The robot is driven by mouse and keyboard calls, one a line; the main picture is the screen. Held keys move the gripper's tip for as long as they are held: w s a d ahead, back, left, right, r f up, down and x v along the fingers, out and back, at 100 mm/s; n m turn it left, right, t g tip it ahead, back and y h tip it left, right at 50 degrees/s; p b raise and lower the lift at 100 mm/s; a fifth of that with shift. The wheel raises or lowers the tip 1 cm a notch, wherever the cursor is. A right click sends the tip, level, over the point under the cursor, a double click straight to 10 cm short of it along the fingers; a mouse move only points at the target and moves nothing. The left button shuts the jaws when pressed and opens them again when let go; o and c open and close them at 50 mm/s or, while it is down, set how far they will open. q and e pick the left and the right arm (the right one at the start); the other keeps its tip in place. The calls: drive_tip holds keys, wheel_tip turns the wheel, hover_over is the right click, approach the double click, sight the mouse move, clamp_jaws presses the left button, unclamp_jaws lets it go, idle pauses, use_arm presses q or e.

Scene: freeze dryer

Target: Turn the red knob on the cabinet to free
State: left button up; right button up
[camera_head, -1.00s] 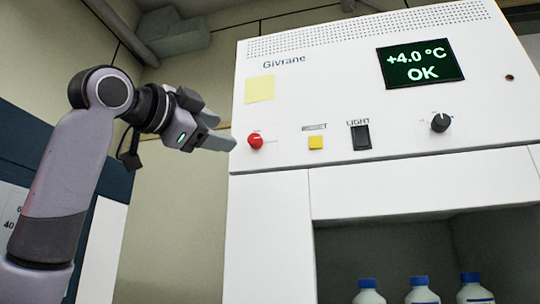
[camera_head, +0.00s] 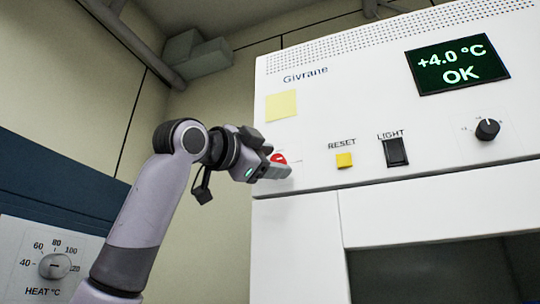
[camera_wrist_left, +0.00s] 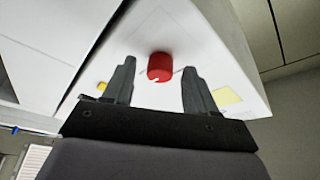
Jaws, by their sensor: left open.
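The red knob (camera_head: 278,158) is on the white cabinet's front panel, at the left below a yellow note. In the head view my left gripper (camera_head: 283,171) is in front of it and hides part of it. The fingers look apart from the knob and hold nothing. My right gripper is not in view.
The white cabinet (camera_head: 300,225) also carries a yellow RESET button (camera_head: 344,160), a black LIGHT switch (camera_head: 395,151), a black dial (camera_head: 488,129) and a display (camera_head: 457,64) reading +4.0 °C OK. A HEAT dial (camera_head: 55,266) is on another unit at lower left.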

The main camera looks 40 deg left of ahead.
use_arm(q)
drive_tip(key=c, duration=1.1)
drive_tip(key=shift+o, duration=0.2)
